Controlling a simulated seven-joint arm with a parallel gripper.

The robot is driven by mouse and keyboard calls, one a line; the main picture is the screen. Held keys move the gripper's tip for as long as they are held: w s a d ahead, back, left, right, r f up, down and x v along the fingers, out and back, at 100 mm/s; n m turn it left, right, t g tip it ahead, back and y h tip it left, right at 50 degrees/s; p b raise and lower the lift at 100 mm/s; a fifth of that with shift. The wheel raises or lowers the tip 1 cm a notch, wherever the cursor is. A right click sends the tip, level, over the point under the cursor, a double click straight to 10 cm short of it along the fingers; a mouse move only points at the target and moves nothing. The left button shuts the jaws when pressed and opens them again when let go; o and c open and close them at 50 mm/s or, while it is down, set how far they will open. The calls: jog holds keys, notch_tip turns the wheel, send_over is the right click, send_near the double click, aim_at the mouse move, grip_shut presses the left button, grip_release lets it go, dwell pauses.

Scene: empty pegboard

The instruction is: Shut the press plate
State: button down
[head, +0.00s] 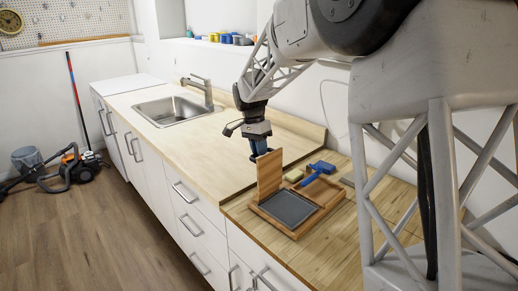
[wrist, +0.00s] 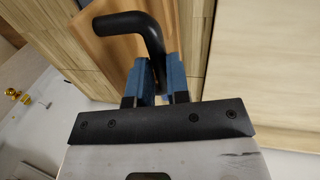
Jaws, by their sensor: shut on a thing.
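The wooden press plate (head: 269,173) stands raised, nearly upright, at the far left edge of its wooden base (head: 303,233), which has a dark grey flat pad (head: 289,207). In the wrist view the plate (wrist: 103,48) shows as a brown wooden panel with a bent black handle (wrist: 137,22). My gripper (head: 259,149) is behind the raised plate in the head view, its fingertips partly hidden. In the wrist view the blue fingers of my gripper (wrist: 160,78) are shut on the handle's black bar.
A sink (head: 170,110) with a tap is set in the pale counter (head: 190,140). The counter left of the press is clear.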

aim_at(272, 160)
jog(key=shift+s+d+r, duration=0.15)
jog(key=shift+s+d+r+t+y, duration=0.25)
jog(key=shift+s+d+t+y, duration=0.55)
jog(key=shift+s+d, duration=0.25)
jog(key=shift+s+d+r+t+y, duration=0.2)
jog(key=shift+s+d+t+y, duration=0.7)
jog(key=shift+d, duration=0.25)
jog(key=shift+s+d+f+t+y, duration=1.05)
jog(key=shift+s+d+f, duration=0.4)
jog(key=shift+s+d, duration=0.15)
jog(key=shift+s+d+f+t+y, duration=0.95)
jog(key=shift+s+d+f+y, duration=0.2)
jog(key=shift+s+d+f, duration=0.4)
jog(key=shift+s+d+f+t+y, duration=1.05)
jog(key=shift+s+d+f, duration=0.35)
jog(key=shift+d, duration=0.25)
jog(key=shift+s+d+f, duration=0.15)
jog(key=shift+d+f, duration=0.05)
jog(key=shift+f, duration=0.25)
jog(key=shift+s+d+f, duration=0.15)
jog(key=shift+f, duration=0.3)
